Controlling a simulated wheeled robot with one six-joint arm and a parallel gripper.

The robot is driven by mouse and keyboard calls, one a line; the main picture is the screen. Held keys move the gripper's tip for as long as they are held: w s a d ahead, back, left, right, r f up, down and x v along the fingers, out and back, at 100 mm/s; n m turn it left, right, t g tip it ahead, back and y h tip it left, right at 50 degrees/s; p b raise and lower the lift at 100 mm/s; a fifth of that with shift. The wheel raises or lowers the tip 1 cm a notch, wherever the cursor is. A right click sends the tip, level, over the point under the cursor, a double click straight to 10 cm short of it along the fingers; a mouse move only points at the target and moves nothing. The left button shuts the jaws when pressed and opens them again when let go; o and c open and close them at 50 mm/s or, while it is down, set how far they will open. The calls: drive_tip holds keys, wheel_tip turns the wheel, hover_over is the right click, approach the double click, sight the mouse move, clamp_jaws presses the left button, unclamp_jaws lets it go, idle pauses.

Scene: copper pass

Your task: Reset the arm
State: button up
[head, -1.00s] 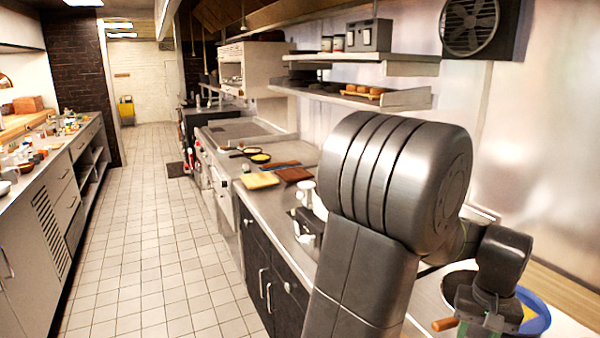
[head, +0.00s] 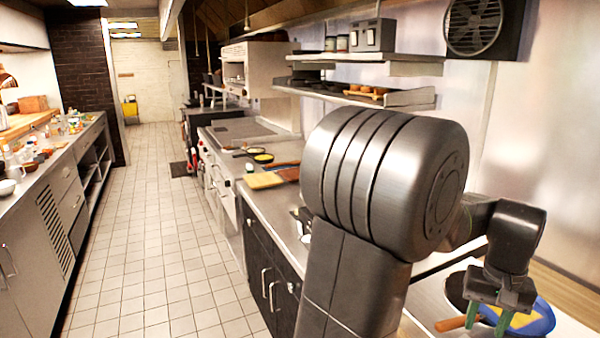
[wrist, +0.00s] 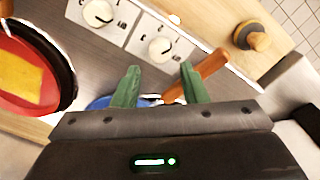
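My gripper (head: 488,318) is at the lower right of the head view, above the counter end. Its two green fingers stand apart with nothing held between them. In the wrist view the fingers (wrist: 158,86) are spread too. An orange-brown handle (head: 455,323) shows beside and below the gripper. In the wrist view the handle (wrist: 213,64) passes beyond the right fingertip, apparently not gripped. My arm is bent, with its large elbow in the middle of the head view.
A blue dish (head: 542,323) and a dark pan (head: 455,288) lie near the gripper. The wrist view shows a red-lined pan (wrist: 68,62) with a yellow piece (wrist: 22,70), and white knobs (wrist: 97,13). A shelf (head: 400,101) runs along the wall. The tiled aisle (head: 150,240) is clear.

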wheel_tip(320, 180, up, 7)
wheel_tip(320, 180, down, 14)
drive_tip(key=shift+r, duration=0.25)
drive_tip(key=shift+r+m, duration=0.1)
drive_tip(key=shift+m, duration=0.3)
drive_tip(key=m+b, duration=0.1)
drive_tip(key=m, duration=0.3)
drive_tip(key=shift+m, duration=0.4)
drive_tip(key=m+b, duration=0.2)
drive_tip(key=m, duration=0.4)
wheel_tip(320, 180, up, 8)
drive_tip(key=shift+f, duration=0.15)
drive_tip(key=shift+r, duration=0.7)
drive_tip(key=shift+a+r+p, duration=0.1)
drive_tip(key=shift+r+p, duration=0.05)
drive_tip(key=shift+p, duration=0.25)
